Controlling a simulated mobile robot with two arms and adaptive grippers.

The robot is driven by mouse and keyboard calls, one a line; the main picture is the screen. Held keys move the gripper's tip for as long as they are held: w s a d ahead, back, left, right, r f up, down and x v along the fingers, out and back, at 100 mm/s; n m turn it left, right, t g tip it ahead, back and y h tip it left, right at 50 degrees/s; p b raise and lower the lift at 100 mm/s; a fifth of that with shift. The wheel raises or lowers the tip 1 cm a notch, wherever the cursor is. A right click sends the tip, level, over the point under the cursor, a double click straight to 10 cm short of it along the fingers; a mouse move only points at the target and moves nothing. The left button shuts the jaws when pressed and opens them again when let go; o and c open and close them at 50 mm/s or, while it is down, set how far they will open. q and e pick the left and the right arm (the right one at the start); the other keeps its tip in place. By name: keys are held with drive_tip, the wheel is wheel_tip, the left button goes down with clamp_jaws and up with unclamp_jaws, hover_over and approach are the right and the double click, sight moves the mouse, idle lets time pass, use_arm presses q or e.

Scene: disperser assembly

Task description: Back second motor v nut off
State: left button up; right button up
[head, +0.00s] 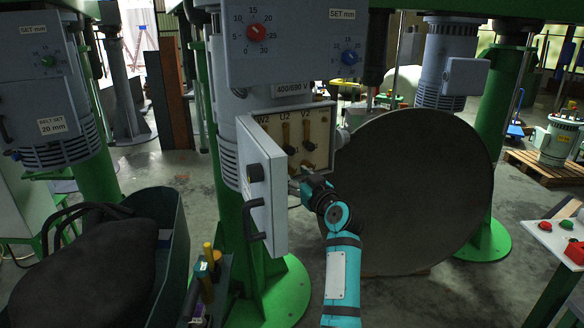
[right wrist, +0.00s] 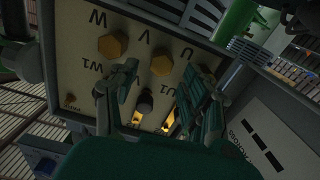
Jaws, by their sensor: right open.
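The motor's terminal box (head: 325,125) is open, with a cream board marked W2, U2 and V2. Upright brass bars and dark round nuts (head: 308,145) show on it. A dark nut (right wrist: 146,103) stands on the board between my fingers, apart from both. My right gripper (right wrist: 160,80) is open in front of the board; in the head view it (head: 297,180) is partly hidden by the box door. My left gripper is not in view.
The grey box door (head: 264,190) with a black handle hangs open left of my right gripper. A large dark disc (head: 415,190) stands close on the right. Tools with yellow handles (head: 208,255) and a dark green bin (head: 170,255) stand lower left.

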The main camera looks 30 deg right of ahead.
drive_tip(key=shift+w+d, duration=0.15)
drive_tip(key=shift+w, duration=1.05)
drive_tip(key=shift+c, duration=0.4)
clamp_jaws()
